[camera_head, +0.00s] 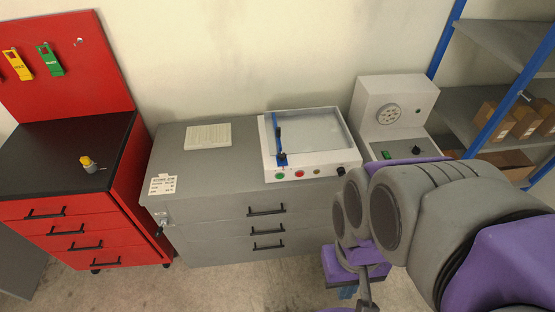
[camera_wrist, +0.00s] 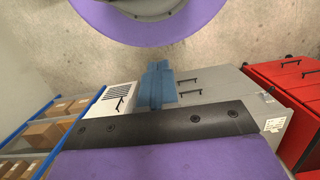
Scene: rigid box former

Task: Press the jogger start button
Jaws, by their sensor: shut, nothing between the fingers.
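The jogger (camera_head: 310,176) looks to be the white, open-topped tray machine on the right part of the grey cabinet. Its front carries a green button (camera_head: 279,177), a red button (camera_head: 299,174), a small yellowish one and a black knob. No label is readable. My gripper (camera_head: 347,292) shows only partly in the head view, low in front of the cabinet and well apart from the buttons, largely hidden by my arm. In the wrist view, its blue fingers (camera_wrist: 158,85) are together and empty, with the cabinet behind them. The jogger is not recognisable in that view.
The grey cabinet (camera_head: 220,235) has several drawers with black handles. A white machine (camera_head: 395,105) with a dial and green switch stands right of the jogger. A red workbench (camera_head: 125,190) is at left, blue-framed shelves (camera_head: 490,90) at right. The floor before the cabinet is clear.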

